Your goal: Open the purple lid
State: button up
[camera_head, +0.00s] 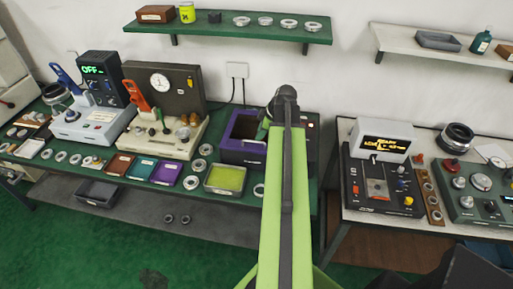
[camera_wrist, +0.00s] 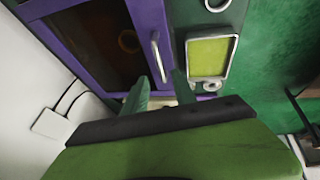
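The purple lid (camera_head: 230,144) is on a purple box on the green bench, left of my arm in the head view. It has a purple frame around a dark window. In the wrist view the purple lid (camera_wrist: 152,15) fills the upper left, with a silver bar handle (camera_wrist: 157,56) along its right edge. My gripper (camera_wrist: 160,85) is open, its two green fingers apart near the handle's lower end. I cannot tell if they touch it. In the head view my arm hides most of the gripper.
A tray with a yellow-green pad (camera_head: 225,178) lies in front of the box, with metal rings beside it. A beige machine with a gauge (camera_head: 160,135) stands to the left. A separate bench with a black device (camera_head: 380,180) is on the right.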

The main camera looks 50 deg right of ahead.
aim_at(256, 142)
jog(key=b+x, duration=0.3)
jog(key=x, duration=0.3)
jog(key=shift+b, duration=0.35)
jog(key=shift+r, duration=0.1)
grip_shut()
jog(key=shift+d+r, duration=0.1)
jog(key=shift+d, duration=0.05)
dwell(0.7)
